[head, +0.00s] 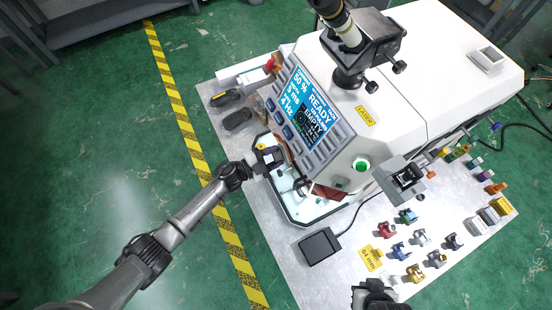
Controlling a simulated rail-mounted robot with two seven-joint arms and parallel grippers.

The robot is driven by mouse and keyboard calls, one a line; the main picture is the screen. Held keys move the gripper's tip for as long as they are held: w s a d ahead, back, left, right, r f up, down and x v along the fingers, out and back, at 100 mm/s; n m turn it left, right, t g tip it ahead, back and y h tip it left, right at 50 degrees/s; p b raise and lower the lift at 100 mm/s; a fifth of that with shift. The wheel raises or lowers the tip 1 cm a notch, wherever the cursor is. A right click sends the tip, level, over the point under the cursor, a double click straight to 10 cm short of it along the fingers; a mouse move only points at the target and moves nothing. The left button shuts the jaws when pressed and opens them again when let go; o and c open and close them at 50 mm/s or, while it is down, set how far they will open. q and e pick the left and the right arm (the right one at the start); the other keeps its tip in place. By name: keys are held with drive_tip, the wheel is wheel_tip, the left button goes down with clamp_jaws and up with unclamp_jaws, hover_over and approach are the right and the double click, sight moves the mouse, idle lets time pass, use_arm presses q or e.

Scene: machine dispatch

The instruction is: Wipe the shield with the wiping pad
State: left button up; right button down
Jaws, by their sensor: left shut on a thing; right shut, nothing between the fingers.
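My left gripper (268,157) reaches in from the left to the front opening of the white machine (430,35). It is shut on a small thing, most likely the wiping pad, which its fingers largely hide. The gripper is at the upper left rim of the pale, light-blue-lit bay (285,184) below the display. The shield cannot be told apart clearly from the bay's parts; whether the pad touches it cannot be told. My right gripper (376,292) is at the bottom edge of the view, shut and empty, over the front of the table.
A display panel (306,110) reads READY and EMPTY. A microscope-like eyepiece (340,25) stands on the machine. A black pedal-like box (320,246) and several coloured fittings (386,231) lie on the grey table (290,262). Dark tools (238,120) lie at the left. Green floor is open at left.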

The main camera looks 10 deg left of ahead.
use_arm(q)
drive_tip(key=shift+w+a+f+b, duration=0.1)
drive_tip(key=shift+w+a+b, duration=0.6)
drive_tip(key=shift+w+a, duration=0.35)
drive_tip(key=shift+w+a+b, duration=0.7)
drive_tip(key=shift+w+a, duration=0.15)
drive_tip(key=shift+w, duration=0.4)
drive_tip(key=shift+w+a, duration=0.3)
drive_tip(key=shift+w, duration=0.05)
drive_tip(key=shift+w+a+b, duration=0.7)
drive_tip(key=shift+w+b, duration=0.15)
drive_tip(key=shift+b, duration=0.1)
drive_tip(key=shift+w+a+b, duration=0.35)
drive_tip(key=shift+w+a, duration=0.1)
drive_tip(key=shift+w, duration=0.05)
